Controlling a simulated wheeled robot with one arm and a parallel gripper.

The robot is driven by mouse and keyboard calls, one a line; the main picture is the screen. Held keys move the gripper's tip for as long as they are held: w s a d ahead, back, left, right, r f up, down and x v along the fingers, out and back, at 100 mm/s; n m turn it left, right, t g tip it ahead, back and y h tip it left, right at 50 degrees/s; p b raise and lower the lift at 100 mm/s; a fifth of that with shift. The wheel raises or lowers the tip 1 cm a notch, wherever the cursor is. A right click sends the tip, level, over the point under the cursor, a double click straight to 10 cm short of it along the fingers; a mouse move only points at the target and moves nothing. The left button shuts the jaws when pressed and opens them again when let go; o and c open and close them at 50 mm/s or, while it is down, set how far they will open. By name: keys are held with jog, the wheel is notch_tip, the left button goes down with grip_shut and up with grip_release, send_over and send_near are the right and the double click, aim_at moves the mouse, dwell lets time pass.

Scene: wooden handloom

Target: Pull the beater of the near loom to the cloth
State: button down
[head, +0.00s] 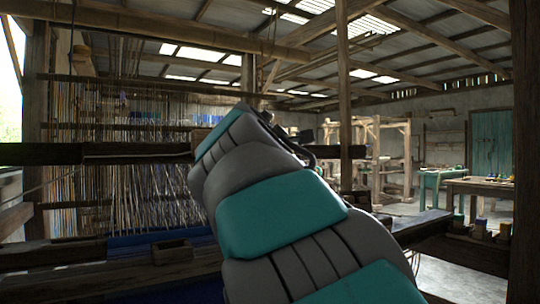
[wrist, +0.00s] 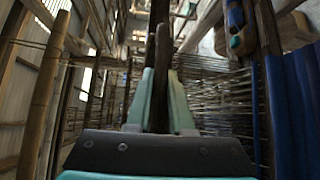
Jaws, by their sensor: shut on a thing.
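The near loom's beater shows in the head view as a long dark horizontal wooden bar (head: 45,154), with upright warp threads (head: 130,195) behind and below it. Blue cloth (head: 150,238) lies lower, on the near side; a gap separates it from the bar. In the wrist view, my gripper (wrist: 160,75) has its two teal fingers closed around a dark wooden bar (wrist: 158,50), which runs up the picture between them. Blue cloth also shows at the right edge there (wrist: 302,110). In the head view my arm hides the middle of the bar and most of my gripper.
A wooden post (head: 345,90) stands right of my arm. A dark front beam (head: 110,278) crosses low in the head view, with a small wooden box (head: 172,252) above it. Another wooden frame (head: 385,150) and a worktable (head: 485,188) stand farther back, with open floor between.

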jog(key=s+d+r, duration=0.1)
jog(key=s+d, duration=0.3)
jog(key=s, duration=0.2)
jog(key=shift+r+p, duration=0.35)
jog(key=shift+p, duration=0.1)
jog(key=c, duration=1.5)
grip_release()
jog(key=shift+s+d, duration=0.1)
jog(key=shift+s, duration=0.05)
jog(key=shift+c, duration=0.2)
jog(key=o, duration=0.7)
jog(key=shift+f, duration=0.2)
jog(key=shift+o, duration=0.2)
jog(key=shift+w+a, duration=0.2)
jog(key=shift+w, duration=0.1)
